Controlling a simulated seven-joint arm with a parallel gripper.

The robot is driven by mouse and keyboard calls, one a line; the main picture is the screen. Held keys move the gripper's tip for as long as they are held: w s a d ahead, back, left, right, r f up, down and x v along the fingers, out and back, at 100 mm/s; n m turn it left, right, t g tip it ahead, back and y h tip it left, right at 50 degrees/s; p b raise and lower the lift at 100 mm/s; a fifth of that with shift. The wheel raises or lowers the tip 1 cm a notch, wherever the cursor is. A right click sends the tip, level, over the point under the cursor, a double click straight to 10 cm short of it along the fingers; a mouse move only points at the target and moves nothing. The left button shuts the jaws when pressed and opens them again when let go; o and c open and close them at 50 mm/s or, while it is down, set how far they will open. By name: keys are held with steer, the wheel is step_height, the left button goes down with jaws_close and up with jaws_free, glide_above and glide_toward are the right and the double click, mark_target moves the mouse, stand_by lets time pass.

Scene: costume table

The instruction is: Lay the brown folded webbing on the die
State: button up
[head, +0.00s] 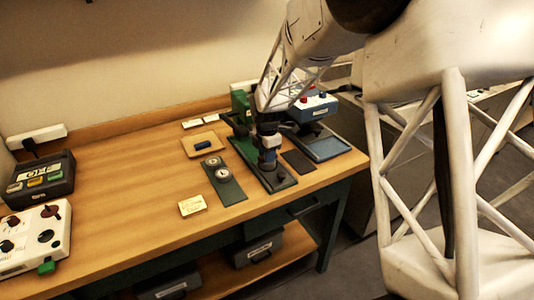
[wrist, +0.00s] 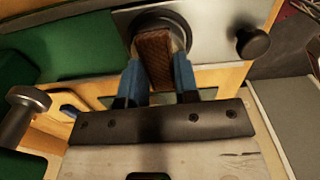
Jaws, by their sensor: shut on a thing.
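My gripper (wrist: 157,75) is shut on the brown folded webbing (wrist: 154,58), which sits between its two blue fingers in the wrist view. Past the webbing's far end is a round metal piece (wrist: 182,34), apparently the die, partly hidden by the webbing. I cannot tell whether the webbing touches it. In the head view my gripper (head: 268,160) points down over the dark green press base (head: 280,186). The webbing and die cannot be made out there.
A black knob (wrist: 253,43) stands right of the round piece. A green plate with two round dials (head: 235,193) lies left of the press base. A wooden tray with a blue block (head: 202,155) lies further left.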

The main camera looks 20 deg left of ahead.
steer(key=shift+f, duration=0.15)
steer(key=o, duration=0.6)
steer(key=shift+r, duration=5.45)
